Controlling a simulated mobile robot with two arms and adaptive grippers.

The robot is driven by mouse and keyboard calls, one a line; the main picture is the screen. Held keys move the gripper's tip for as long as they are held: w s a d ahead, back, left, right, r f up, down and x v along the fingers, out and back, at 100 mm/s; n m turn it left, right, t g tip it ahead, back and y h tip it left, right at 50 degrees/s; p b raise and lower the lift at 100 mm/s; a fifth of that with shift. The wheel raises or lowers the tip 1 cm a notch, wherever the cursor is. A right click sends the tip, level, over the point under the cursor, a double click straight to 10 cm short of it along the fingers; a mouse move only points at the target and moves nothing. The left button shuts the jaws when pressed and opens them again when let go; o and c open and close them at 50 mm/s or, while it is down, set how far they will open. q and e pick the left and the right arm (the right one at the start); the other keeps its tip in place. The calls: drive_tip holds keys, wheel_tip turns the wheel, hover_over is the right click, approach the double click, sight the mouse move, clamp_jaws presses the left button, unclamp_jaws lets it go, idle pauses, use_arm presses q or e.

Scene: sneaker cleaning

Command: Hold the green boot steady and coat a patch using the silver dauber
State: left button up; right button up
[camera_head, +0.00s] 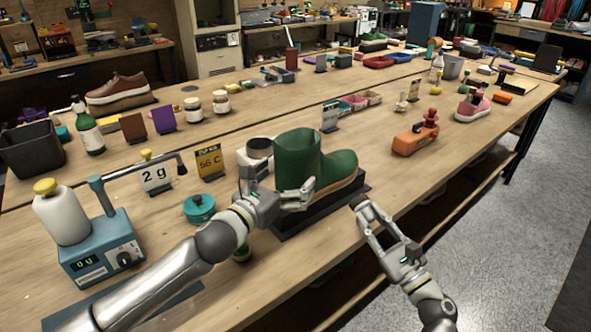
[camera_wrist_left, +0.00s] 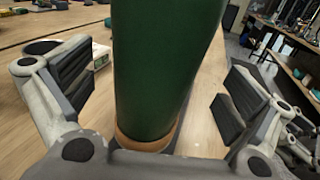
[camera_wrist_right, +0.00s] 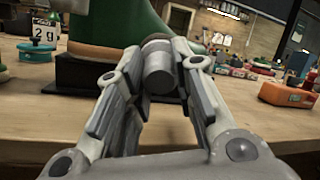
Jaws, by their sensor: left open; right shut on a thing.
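The green boot (camera_head: 300,158) stands upright on a dark stand (camera_head: 300,217), toe toward the right. My left gripper (camera_head: 278,188) is open, with its fingers on either side of the boot shaft; the left wrist view shows the shaft (camera_wrist_left: 160,65) between the pads, with gaps to both. My right gripper (camera_head: 368,218) is shut on the silver dauber, a short grey cylinder (camera_wrist_right: 158,68) between its fingertips in the right wrist view. It is to the right of the stand, apart from the boot in the head view.
A blue dispenser (camera_head: 100,245) with a white bottle stands at the left front. A teal round tin (camera_head: 199,207) and a "55 C" card (camera_head: 209,162) are left of the boot. An orange tool (camera_head: 415,138) lies to the right. The front table edge is near my right gripper.

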sight(322, 157)
use_arm(q)
drive_tip(key=shift+x, duration=2.05)
drive_tip(key=c, duration=1.3)
drive_tip(key=o, duration=1.3)
drive_tip(key=shift+c, duration=0.3)
drive_tip(key=c, duration=1.1)
